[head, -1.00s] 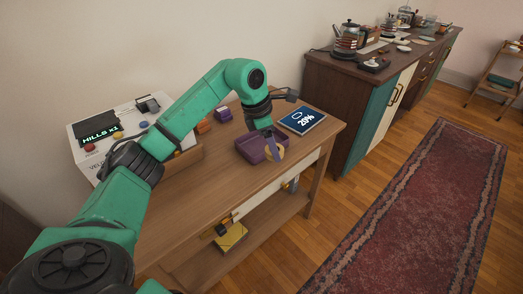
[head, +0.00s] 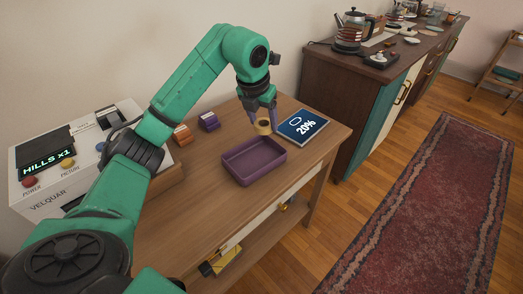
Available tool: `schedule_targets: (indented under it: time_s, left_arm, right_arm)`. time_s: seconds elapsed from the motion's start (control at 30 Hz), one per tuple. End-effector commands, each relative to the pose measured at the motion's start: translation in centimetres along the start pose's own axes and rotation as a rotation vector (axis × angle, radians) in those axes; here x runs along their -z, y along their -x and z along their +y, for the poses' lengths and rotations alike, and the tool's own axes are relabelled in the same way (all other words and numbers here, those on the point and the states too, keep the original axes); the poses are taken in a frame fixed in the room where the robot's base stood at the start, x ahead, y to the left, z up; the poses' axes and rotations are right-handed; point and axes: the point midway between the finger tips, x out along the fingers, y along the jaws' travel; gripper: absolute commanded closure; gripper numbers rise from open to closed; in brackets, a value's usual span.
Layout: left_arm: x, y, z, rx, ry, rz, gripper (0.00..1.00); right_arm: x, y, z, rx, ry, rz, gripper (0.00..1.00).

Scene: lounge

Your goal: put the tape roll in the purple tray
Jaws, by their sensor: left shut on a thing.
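The purple tray (head: 243,178) lies on the wooden table and looks empty. My left gripper (head: 262,122) points down above the table, behind the tray's far right part. It is shut on the tape roll (head: 263,128), a small tan ring at the fingertips. The roll appears close to the tray's far edge; I cannot tell its exact height. My right gripper is not in view.
Orange (head: 182,134) and purple (head: 209,121) small boxes stand at the back. A white machine (head: 70,160) fills the table's left. A dark sideboard (head: 345,95) stands beyond.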

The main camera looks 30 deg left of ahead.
Motion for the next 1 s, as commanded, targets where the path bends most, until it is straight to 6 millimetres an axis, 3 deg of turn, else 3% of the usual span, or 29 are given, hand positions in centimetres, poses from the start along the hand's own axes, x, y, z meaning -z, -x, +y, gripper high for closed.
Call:
schedule_targets:
  time_s: [0.03, 0.13, 0.33, 0.47, 0.8, 0.83, 0.9, 1.0]
  left_arm:
    - [0.7, -1.8, 0.0, -0.001, 0.000, 0.007, 0.87]
    - [1.5, -4.6, 0.0, 0.000, 0.000, 0.005, 0.87]
    - [2.5, -7.7, 0.0, 0.000, -0.001, 0.003, 0.87]
    - [3.2, -10.0, 0.0, 0.001, -0.001, 0.003, 0.87]
    - [3.3, -10.8, 0.1, 0.000, -0.001, -0.001, 0.87]
    - [3.3, -10.7, 0.1, 0.000, -0.001, -0.001, 0.27]
    - [3.3, -10.6, 0.1, 0.000, -0.001, -0.001, 0.05]
    - [3.3, -10.6, 0.1, 0.000, -0.001, 0.000, 0.05]
  right_arm:
    - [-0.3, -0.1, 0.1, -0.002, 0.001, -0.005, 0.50]
    - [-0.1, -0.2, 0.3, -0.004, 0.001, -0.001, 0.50]
    - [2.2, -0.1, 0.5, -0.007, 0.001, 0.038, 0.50]
    - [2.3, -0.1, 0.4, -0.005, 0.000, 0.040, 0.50]
    - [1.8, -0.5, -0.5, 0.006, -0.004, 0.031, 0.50]
    - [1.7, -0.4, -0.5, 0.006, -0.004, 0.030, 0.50]
    - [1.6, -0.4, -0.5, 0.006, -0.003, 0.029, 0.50]
    - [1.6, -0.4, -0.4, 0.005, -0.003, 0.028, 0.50]
